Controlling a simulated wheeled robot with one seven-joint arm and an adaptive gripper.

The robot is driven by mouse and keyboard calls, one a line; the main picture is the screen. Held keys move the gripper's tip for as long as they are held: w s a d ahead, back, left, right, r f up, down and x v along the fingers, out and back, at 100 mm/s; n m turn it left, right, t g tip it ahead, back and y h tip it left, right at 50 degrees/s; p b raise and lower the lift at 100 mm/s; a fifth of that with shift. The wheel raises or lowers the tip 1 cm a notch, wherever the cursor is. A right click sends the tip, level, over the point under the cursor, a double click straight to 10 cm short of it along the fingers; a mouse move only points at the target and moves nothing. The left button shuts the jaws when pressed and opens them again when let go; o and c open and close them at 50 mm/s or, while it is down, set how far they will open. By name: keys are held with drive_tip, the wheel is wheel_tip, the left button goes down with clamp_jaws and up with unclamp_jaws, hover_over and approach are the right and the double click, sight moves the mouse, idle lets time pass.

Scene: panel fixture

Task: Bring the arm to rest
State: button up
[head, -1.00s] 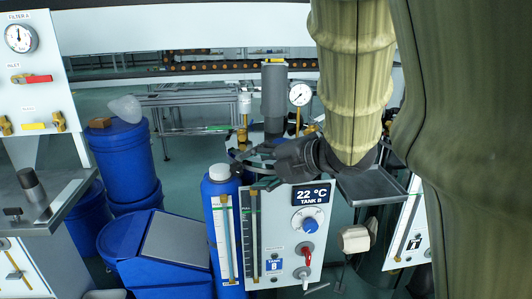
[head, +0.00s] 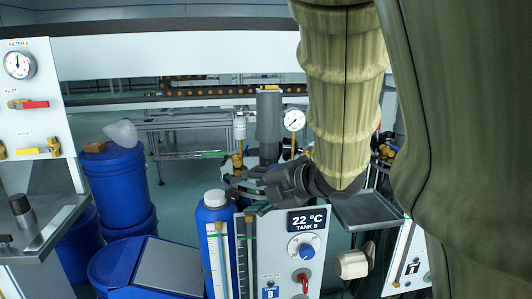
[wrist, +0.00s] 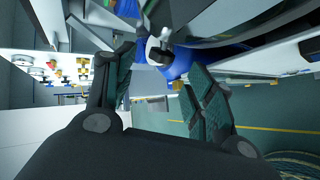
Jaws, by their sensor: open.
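My arm, in a ribbed pale-green sleeve, hangs down in the head view. My dark gripper (head: 245,187) is at its lower end, pointing left in the picture. It appears just above the top edge of the white Tank B panel (head: 275,255), whose display reads 22 °C. Whether it touches the panel or the blue bottle beside it cannot be told. In the wrist view my gripper (wrist: 160,88) has its two fingers spread wide with nothing held between them.
A blue bottle (head: 215,240) with a white cap stands left of the Tank B panel. A grey tray (head: 366,209) is right of my gripper. Blue drums (head: 118,180) and a blue bin (head: 115,262) stand left. The Filter A panel (head: 35,100) is at far left.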

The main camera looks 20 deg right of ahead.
sight(235, 195)
drive_tip(key=shift+x, duration=2.4)
